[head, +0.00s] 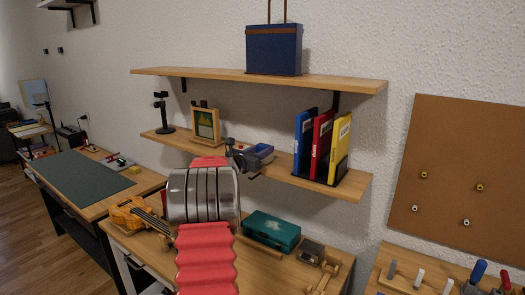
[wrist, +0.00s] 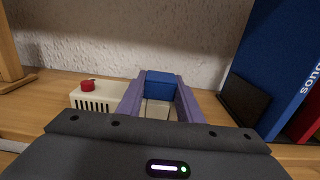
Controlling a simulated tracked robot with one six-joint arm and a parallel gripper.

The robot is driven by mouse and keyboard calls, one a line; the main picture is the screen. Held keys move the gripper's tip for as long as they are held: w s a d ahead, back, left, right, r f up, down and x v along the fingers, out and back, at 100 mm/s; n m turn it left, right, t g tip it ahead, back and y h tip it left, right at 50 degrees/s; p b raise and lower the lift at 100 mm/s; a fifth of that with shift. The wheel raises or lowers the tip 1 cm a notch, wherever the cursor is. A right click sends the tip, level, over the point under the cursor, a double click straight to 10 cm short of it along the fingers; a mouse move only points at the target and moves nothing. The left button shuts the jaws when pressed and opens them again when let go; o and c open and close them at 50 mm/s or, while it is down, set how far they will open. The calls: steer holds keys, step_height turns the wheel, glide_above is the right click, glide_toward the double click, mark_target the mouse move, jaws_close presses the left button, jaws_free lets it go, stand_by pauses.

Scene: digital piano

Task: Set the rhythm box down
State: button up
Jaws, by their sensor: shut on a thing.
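The rhythm box (wrist: 90,101) shows in the wrist view as a cream box with a red knob and dark slots on its front. A blue block (wrist: 161,84) on its right part sits between the two purple fingers of my gripper (wrist: 160,96), which is shut on it. The gripper body hides the box's lower edge, so I cannot tell whether it touches the shelf. In the head view my gripper (head: 260,152) is at the lower shelf (head: 281,179), left of the binders. The box cannot be made out clearly there.
Blue, red and yellow binders (head: 322,147) stand on the shelf to the right. A wooden framed piece (head: 206,124) and a black stand (head: 163,112) are to the left. The upper shelf (head: 220,77) runs overhead. A green case (head: 271,232) lies on the desk below.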

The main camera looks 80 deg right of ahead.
steer(key=o, duration=1.2)
steer(key=shift+f, duration=0.1)
steer(key=shift+w+a, duration=0.25)
steer(key=shift+a, duration=0.15)
steer(key=v, duration=1.1)
